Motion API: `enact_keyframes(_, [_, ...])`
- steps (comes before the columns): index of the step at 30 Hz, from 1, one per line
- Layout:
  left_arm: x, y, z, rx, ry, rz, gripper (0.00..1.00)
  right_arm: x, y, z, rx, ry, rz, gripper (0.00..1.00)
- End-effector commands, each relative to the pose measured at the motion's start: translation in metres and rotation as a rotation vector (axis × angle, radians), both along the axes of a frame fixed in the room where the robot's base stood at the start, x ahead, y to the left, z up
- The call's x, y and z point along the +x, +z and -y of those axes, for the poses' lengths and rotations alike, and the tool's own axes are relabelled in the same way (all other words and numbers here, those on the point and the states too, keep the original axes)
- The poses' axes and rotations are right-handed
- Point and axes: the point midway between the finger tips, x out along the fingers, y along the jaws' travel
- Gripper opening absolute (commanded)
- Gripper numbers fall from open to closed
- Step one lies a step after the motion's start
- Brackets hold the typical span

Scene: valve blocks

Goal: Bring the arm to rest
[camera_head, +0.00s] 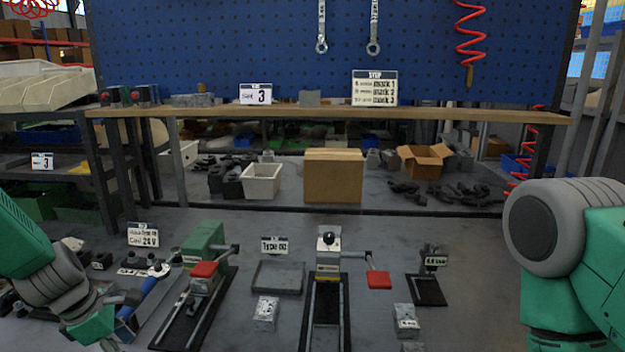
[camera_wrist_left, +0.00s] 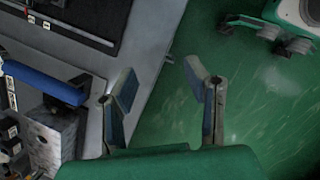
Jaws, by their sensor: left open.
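My left arm (camera_head: 60,285) comes in at the lower left of the head view, low over the left end of the bench. Its gripper is cut off or hidden there. In the left wrist view my left gripper (camera_wrist_left: 161,88) has its two fingers spread with nothing between them. They hang over the bench edge (camera_wrist_left: 150,50), with green floor (camera_wrist_left: 235,95) on the right. My right arm (camera_head: 575,240) stands at the right edge of the head view; its gripper is out of sight.
On the bench stand a green valve block with a red handle (camera_head: 204,269) and a grey one with a red lever (camera_head: 378,280). A blue-handled tool (camera_head: 147,288) lies near my left arm; a blue bar (camera_wrist_left: 45,83) is left of the fingers in the wrist view.

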Motion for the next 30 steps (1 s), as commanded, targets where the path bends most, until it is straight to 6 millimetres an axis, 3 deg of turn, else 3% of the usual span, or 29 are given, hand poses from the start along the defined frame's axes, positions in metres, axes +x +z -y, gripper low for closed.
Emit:
enact_keyframes(5, [-0.034,-0.042,0.003,0.115,-0.207,-0.013,0.42,0.000,-0.007,0.000,0.000,0.000,0.000,0.40])
enact_keyframes(11, [-0.087,-0.102,0.009,0.268,-0.585,-0.032,0.42,0.000,-0.016,0.000,0.000,0.000,0.000,0.40])
enact_keyframes(14, [-0.130,-0.140,0.016,0.350,-0.896,-0.043,0.42,0.000,-0.024,0.000,0.000,0.000,-0.001,0.40])
enact_keyframes(18, [-0.209,-0.189,0.035,0.414,-1.472,-0.017,0.42,0.000,-0.037,0.000,0.000,0.000,0.000,0.40])
enact_keyframes(21, [-0.252,-0.204,0.051,0.412,-1.792,0.038,0.42,0.000,-0.043,0.000,0.000,0.000,-0.001,0.40])
enact_keyframes(24, [-0.278,-0.210,0.063,0.401,-1.992,0.093,0.42,0.000,-0.046,0.000,0.000,0.000,-0.001,0.40])
enact_keyframes(30, [-0.291,-0.211,0.070,0.396,-2.111,0.136,0.42,0.000,-0.046,0.000,0.000,0.000,0.000,0.40])
